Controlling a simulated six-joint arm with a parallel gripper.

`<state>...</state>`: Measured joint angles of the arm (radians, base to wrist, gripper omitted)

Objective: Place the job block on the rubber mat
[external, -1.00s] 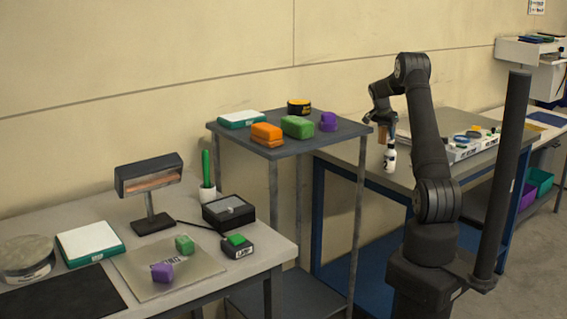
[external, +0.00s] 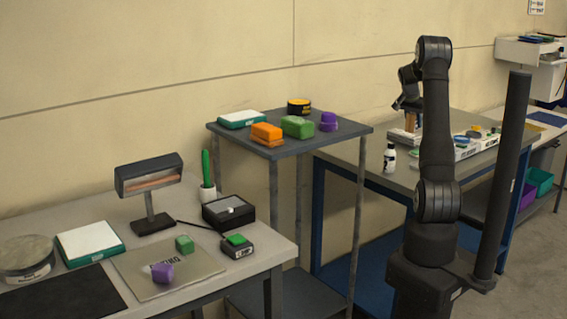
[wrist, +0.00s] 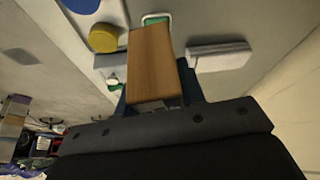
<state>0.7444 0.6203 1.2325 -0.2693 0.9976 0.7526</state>
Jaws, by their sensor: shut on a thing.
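My gripper (wrist: 155,103) is shut on a brown wooden block (wrist: 153,62), which I take to be the job block. The block fills the middle of the wrist view. In the external view the gripper (external: 408,107) is over the blue-framed bench, partly behind my own arm. The block (external: 410,122) shows there only as a small brown patch. A flat black mat (external: 65,294), which looks like the rubber mat, lies bare at the front of the left table, far from the gripper.
The left table (external: 255,258) holds a heater lamp (external: 150,185), a white-topped scale (external: 90,243), a tin (external: 26,260), and a metal plate (external: 190,280) with a green and a purple block. A grey stand (external: 285,151) with several objects rises between. A white bottle (external: 389,158) stands on the bench.

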